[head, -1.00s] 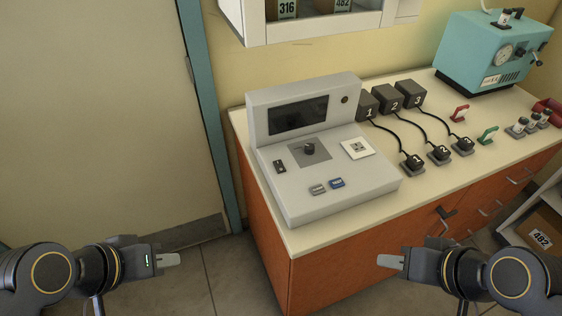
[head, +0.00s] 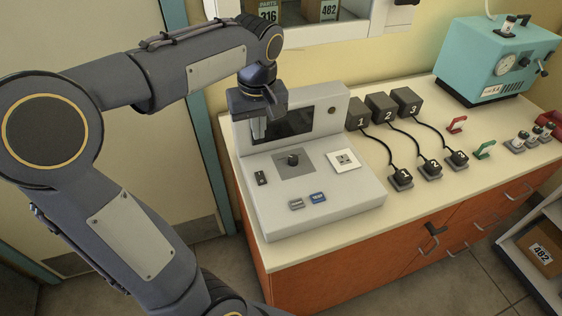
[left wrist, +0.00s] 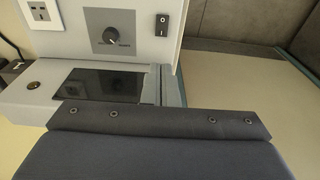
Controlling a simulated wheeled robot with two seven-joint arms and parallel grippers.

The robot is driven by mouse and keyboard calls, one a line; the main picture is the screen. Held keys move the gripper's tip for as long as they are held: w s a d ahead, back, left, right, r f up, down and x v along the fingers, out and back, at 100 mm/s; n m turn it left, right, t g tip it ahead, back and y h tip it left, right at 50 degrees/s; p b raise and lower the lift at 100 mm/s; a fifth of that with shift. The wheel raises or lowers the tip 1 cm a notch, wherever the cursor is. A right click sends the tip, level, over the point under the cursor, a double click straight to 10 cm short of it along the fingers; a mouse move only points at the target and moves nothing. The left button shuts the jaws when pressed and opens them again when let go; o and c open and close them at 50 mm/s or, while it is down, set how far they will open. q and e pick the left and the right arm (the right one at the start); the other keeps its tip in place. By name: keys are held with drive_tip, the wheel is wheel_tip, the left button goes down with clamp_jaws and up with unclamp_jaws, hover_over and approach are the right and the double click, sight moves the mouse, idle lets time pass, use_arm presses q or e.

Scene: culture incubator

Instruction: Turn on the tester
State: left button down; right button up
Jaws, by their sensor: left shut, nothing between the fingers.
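The tester (head: 350,195) is a light grey console on the counter, with a dark screen (head: 285,125) on its upright back. Its sloped top bears a black rocker switch (head: 262,178), a round knob (head: 293,159), a white socket plate (head: 343,160), a grey button (head: 297,204) and a blue button (head: 318,198). My left gripper (head: 258,130) points down in front of the screen's left part, above and behind the rocker switch, shut and empty. In the left wrist view the rocker switch (left wrist: 162,24) shows O and I marks, near the knob (left wrist: 111,36). My right gripper is out of view.
Several numbered black plugs and adapters with cables (head: 430,168) lie right of the tester. A teal machine (head: 495,60) stands at the back right. A wall cabinet (head: 290,38) hangs above. Red (head: 456,124) and green (head: 484,149) handles lie on the counter (head: 450,185).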

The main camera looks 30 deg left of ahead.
sight(259, 174)
use_arm(q)
drive_tip(key=shift+s, duration=0.1)
drive_tip(key=f, duration=0.4)
drive_tip(key=a+f, duration=0.1)
drive_tip(key=f, duration=0.4)
drive_tip(key=w+f, duration=0.1)
drive_tip(key=f, duration=0.4)
drive_tip(key=shift+a, duration=0.25)
drive_tip(key=shift+f+b, duration=0.3)
drive_tip(key=shift+r, duration=0.1)
drive_tip(key=shift+s+d, duration=0.1)
